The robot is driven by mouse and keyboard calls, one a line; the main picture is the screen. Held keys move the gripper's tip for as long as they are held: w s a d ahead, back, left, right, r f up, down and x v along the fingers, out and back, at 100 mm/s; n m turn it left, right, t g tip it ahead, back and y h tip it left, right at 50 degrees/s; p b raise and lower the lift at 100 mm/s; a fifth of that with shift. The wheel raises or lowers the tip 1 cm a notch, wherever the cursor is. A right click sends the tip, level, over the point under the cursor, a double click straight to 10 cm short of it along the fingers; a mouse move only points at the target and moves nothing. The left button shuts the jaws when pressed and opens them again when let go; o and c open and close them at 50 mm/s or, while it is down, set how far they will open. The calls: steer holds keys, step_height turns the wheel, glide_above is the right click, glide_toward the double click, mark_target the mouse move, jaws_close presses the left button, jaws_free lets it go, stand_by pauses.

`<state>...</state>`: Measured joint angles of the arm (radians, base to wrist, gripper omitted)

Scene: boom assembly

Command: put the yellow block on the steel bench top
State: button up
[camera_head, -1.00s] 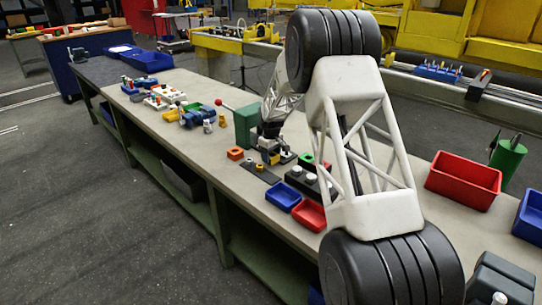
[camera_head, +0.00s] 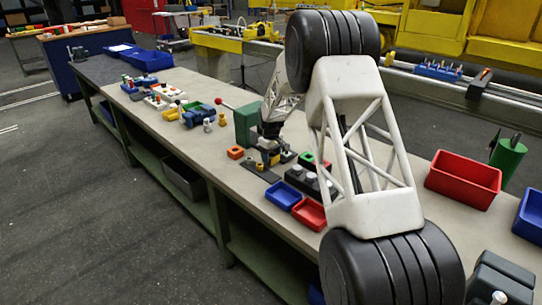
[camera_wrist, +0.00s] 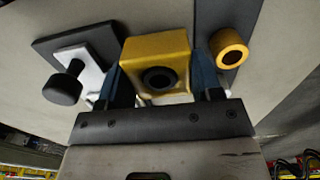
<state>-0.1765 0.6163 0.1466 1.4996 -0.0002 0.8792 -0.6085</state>
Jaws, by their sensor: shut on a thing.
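The yellow block (camera_wrist: 155,55) has a dark round hole in its face. It sits between the two fingers of my gripper (camera_wrist: 158,92) in the wrist view, and the fingers are shut on it. In the head view my gripper (camera_head: 270,150) is low over the bench, in front of the green block-shaped fixture; the yellow block shows there only as a small patch (camera_head: 273,159). The bench top (camera_head: 207,143) is a long pale surface. I cannot tell whether the block touches anything below it.
An orange-yellow ring-like part (camera_wrist: 229,48) lies right of the block. A dark plate with a white piece and black knob (camera_wrist: 62,88) lies left.

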steer(key=shift+f, duration=0.8)
steer(key=o, duration=1)
steer(key=shift+w+d+r, duration=0.1)
steer(key=shift+w+r, duration=0.05)
steer(key=shift+r, duration=3.85)
steer(key=shift+s, duration=0.2)
